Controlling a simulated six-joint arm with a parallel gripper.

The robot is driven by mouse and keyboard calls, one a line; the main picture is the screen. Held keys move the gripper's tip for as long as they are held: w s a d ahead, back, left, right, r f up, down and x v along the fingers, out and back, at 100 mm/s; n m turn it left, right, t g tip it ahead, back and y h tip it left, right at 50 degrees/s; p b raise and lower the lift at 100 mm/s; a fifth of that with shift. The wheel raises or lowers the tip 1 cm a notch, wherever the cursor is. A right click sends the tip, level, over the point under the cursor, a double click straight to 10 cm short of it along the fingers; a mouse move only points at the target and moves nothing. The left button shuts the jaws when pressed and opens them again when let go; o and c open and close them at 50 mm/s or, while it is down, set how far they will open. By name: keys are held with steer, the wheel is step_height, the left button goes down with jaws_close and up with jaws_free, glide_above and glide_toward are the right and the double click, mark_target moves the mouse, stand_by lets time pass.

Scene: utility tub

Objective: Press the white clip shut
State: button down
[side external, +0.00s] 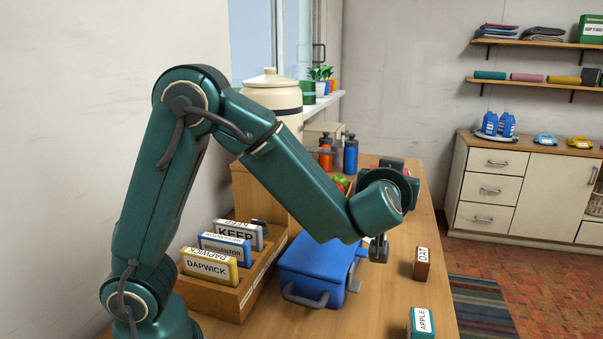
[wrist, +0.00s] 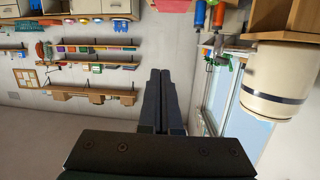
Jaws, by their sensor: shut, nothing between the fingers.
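A blue lidded tub (side external: 312,262) with a grey handle (side external: 305,297) sits on the wooden counter, partly behind my forearm. I cannot make out the white clip in either view; part of the tub's far right side is hidden by my arm. My gripper (side external: 379,250) points down just right of the tub, apart from it as far as I can tell. In the wrist view, my gripper's dark fingers (wrist: 160,74) are together with nothing between them. The tub is not in the wrist view.
A wooden divider box (side external: 250,285) with labelled cartons stands left of the tub. An OAT box (side external: 422,264) and an APPLE box (side external: 422,323) stand near the counter's right edge. Orange and blue bottles (side external: 350,154) stand behind.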

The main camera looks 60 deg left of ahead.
steer(key=s+d+f+m+g, duration=0.1)
steer(key=d+f, duration=0.3)
steer(key=f, duration=0.6)
steer(key=shift+s+m+y, duration=0.2)
steer(key=shift+m+y, duration=0.1)
steer(key=shift+m, duration=0.5)
steer(key=w+a+f, duration=0.6)
steer(key=a, duration=0.1)
steer(key=shift+a, duration=0.4)
